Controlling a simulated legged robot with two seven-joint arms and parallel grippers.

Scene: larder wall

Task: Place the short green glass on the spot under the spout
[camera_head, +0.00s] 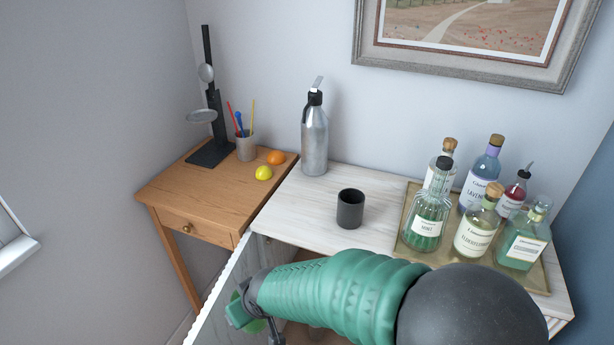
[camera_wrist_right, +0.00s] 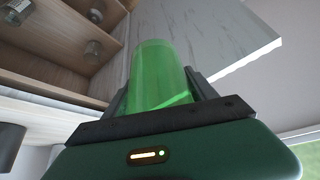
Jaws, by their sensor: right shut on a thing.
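The green glass (camera_wrist_right: 158,75) is clear and tinted green. My right gripper (camera_wrist_right: 160,94) is shut on it, with one dark finger on each side. In the head view my right arm reaches across the bottom, and its gripper is low at the left, in front of the cabinet and below its top; the glass is mostly hidden there. A silver siphon bottle (camera_head: 314,142) with a black collar and a light lever stands at the back of the cabinet top (camera_head: 300,208). I cannot make out a spout or a marked spot clearly. My left gripper is not in view.
A dark cup (camera_head: 350,209) stands in front of the siphon. A tray (camera_head: 408,200) with several bottles is at the right. A wooden table (camera_head: 180,190) at the left holds a black stand, pen cup and fruit. Open cabinet shelves (camera_wrist_right: 62,45) hold jars.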

